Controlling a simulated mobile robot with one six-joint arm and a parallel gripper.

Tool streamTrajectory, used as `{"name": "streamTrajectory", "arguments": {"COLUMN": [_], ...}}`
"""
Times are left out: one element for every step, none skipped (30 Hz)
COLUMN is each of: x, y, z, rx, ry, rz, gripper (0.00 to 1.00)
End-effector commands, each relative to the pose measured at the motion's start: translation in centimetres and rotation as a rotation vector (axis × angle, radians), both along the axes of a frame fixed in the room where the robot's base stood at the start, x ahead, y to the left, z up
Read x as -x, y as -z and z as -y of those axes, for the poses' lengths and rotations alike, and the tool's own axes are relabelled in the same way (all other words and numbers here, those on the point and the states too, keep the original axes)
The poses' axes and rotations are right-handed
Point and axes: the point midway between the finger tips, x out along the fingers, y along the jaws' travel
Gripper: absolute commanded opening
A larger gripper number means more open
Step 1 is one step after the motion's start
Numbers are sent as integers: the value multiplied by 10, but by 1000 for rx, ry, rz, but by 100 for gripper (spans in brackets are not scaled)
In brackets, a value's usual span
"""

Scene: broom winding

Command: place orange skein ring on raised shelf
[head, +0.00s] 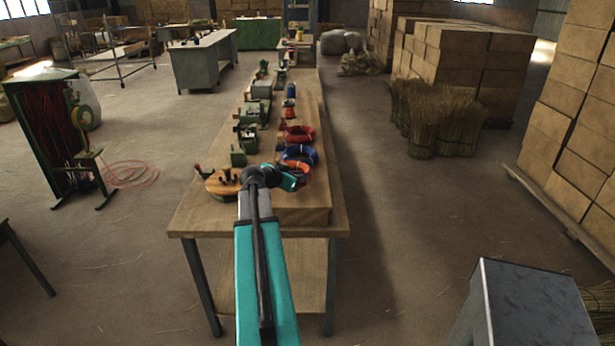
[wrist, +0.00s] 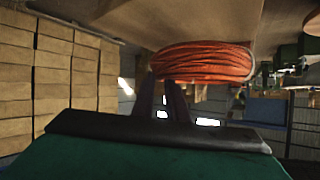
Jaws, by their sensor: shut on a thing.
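The orange skein ring (head: 306,173) is at the near end of the raised shelf (head: 303,207), the wooden step along the table's right side. My gripper (head: 296,180) is at the ring's left edge and hides part of it. In the wrist view, which is upside down, the wound orange ring (wrist: 203,62) lies flat across the tips of my gripper (wrist: 173,86), which is shut on it. The ring is close to the wooden surface. I cannot tell whether it touches that surface.
A blue ring (head: 300,152) and a red ring (head: 298,134) lie just behind on the shelf. A round wooden disc (head: 222,184) and green winding machines (head: 247,136) stand on the left. The shelf's near end is bare.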

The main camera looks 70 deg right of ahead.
Motion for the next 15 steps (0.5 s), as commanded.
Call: {"name": "streamTrajectory", "arguments": {"x": [1, 2, 4, 5, 6, 6, 7, 7, 7, 8, 8, 8, 8, 8, 8], "y": [-2, -1, 0, 0, 0, 1, 1, 1, 2, 2, 2, 3, 3, 3, 3], "z": [10, 14, 19, 22, 24, 27, 29, 30, 31, 31, 32, 32, 31, 31, 31], "rx": [0, 0, 0, 0, 0, 0, 0, 0, 1, 1, 1, 1, 1, 1, 1], "ry": [0, 1, 1, 1, 0, -1, -1, -1, -1, -1, -2, -2, -2, -2, -2], "rz": [0, 0, 0, 0, 0, 0, 0, 0, 0, 0, 1, 1, 1, 1, 1], "gripper": [0, 0, 0, 0, 0, 0, 0, 0, 0, 0, 0, 0, 0, 0, 0]}}
